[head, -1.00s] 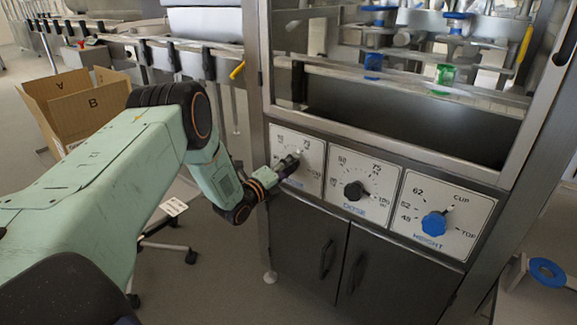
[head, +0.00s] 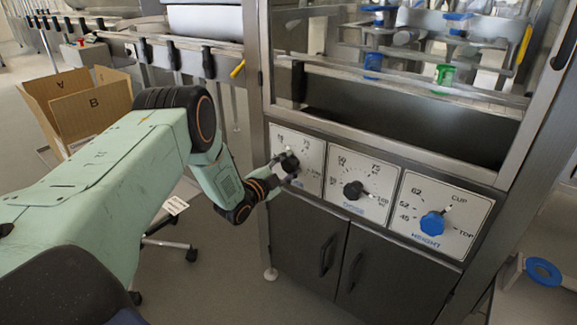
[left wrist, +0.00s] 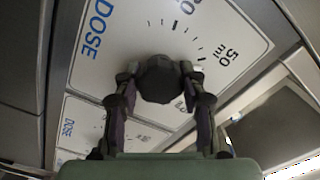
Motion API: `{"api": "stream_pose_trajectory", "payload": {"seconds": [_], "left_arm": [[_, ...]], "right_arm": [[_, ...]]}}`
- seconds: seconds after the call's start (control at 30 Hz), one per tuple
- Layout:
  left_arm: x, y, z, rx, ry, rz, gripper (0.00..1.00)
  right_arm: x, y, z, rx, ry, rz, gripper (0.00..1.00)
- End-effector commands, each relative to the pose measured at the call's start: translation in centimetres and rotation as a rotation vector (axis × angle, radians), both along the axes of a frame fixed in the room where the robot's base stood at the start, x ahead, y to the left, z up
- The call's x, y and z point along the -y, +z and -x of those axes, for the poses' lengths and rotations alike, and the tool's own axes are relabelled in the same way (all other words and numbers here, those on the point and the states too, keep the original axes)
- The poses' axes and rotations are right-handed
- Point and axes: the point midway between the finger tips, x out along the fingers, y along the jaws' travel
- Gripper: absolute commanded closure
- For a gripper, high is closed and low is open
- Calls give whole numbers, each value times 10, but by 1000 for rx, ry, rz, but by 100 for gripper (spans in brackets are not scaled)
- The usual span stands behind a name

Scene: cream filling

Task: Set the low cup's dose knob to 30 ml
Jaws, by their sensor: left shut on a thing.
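The left dose dial (head: 313,178) is a white plate on the machine front with a dark knob (head: 289,161). My left gripper (head: 282,168) reaches it from the left. In the left wrist view, the two fingers of my left gripper (left wrist: 161,88) stand on either side of the round dark knob (left wrist: 160,76) and are shut on it. The dial plate (left wrist: 115,62) there reads "DOSE" and "50 ml". The number near its top edge is partly cut off. I cannot tell where the knob's pointer stands. My right gripper is not in view.
To the right are a second dose dial with a black knob (head: 354,190) and a height dial with a blue knob (head: 433,223). A blue cup (head: 373,62) and a green cup (head: 445,74) stand inside the machine. A cardboard box (head: 78,105) stands at left.

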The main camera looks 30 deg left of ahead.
Motion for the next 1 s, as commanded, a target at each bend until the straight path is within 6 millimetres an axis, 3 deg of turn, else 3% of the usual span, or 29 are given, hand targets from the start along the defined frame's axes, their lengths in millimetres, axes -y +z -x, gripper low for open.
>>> {"api": "stream_pose_trajectory", "payload": {"seconds": [1.0], "left_arm": [[0, -3, 1, -79, 3, 947, 90]], "right_arm": [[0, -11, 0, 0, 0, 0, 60]]}}
